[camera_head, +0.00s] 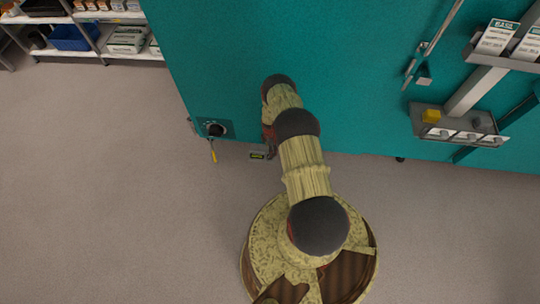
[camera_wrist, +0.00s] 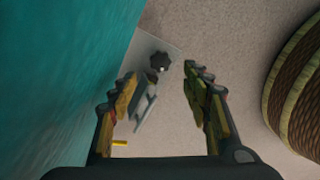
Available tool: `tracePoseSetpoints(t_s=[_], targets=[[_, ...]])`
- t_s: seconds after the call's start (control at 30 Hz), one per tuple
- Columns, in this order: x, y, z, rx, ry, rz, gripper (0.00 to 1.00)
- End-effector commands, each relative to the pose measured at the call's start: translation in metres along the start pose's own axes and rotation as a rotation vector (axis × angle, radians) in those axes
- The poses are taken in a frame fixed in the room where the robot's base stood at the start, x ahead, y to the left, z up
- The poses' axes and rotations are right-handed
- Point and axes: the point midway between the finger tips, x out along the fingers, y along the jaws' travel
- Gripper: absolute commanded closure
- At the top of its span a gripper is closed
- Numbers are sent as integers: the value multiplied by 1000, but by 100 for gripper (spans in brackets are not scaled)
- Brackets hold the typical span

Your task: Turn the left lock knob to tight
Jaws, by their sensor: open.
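A dark, scalloped knob (camera_wrist: 160,61) sits on a pale grey plate in the wrist view, beyond my fingertips and between them. A dark round knob (camera_head: 215,129) shows on a plate low on the teal wall in the head view, left of my arm; it looks like the same one. Its tight or loose setting cannot be read. My gripper (camera_wrist: 160,77) is open and empty, with one finger on each side of the view and a gap to the knob. In the head view my arm mostly hides the gripper, near the wall's lower edge.
A yellow handle (camera_head: 213,151) hangs below the plate. The teal wall (camera_wrist: 50,80) runs close along my gripper's left. A bracket shelf (camera_head: 425,113) juts out at right. The floor (camera_head: 100,200) at left is clear.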

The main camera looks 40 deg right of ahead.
Motion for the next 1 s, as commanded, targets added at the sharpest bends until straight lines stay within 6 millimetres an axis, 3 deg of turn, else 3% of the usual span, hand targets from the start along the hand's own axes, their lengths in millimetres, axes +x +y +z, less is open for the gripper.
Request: tracePoseSetpoints(t_s=[0.3, 0.5, 0.87, 1.0], targets=[[49, -2, -1, -2, 1, -3, 52], [70, -1, 0, -1, 1, -2, 52], [75, -1, 0, -1, 1, -2, 52], [75, -1, 0, -1, 1, -2, 58]])
